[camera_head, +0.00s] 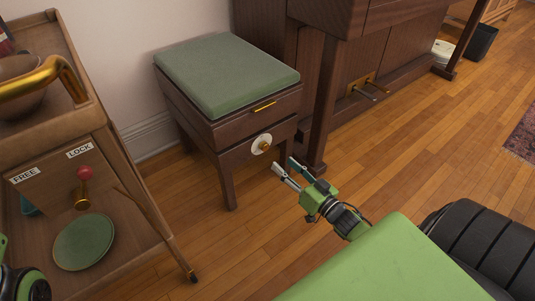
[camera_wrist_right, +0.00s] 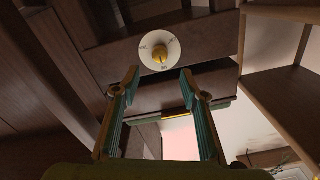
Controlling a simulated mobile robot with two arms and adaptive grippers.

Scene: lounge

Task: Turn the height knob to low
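The height knob is a brass knob (camera_head: 264,146) on a round white dial (camera_head: 257,142), set in the side of the dark wooden bench (camera_head: 240,156) with a green cushion. In the right wrist view the knob (camera_wrist_right: 160,56) sits at the dial's middle; the marks around it are too small to read. My right gripper (camera_head: 284,168) is open and empty, just to the right of and below the knob in the head view, its fingers pointing at the bench. In the wrist view its fingertips (camera_wrist_right: 160,76) are apart on either side below the dial. My left gripper is out of view.
A brass drawer pull (camera_head: 264,106) is above the dial. A wooden cart (camera_head: 118,170) with FREE and LOCK labels and a red-tipped lever (camera_head: 84,173) stands at left. A piano (camera_head: 350,45) stands behind the bench at right. Wooden floor (camera_head: 430,150) is clear at right.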

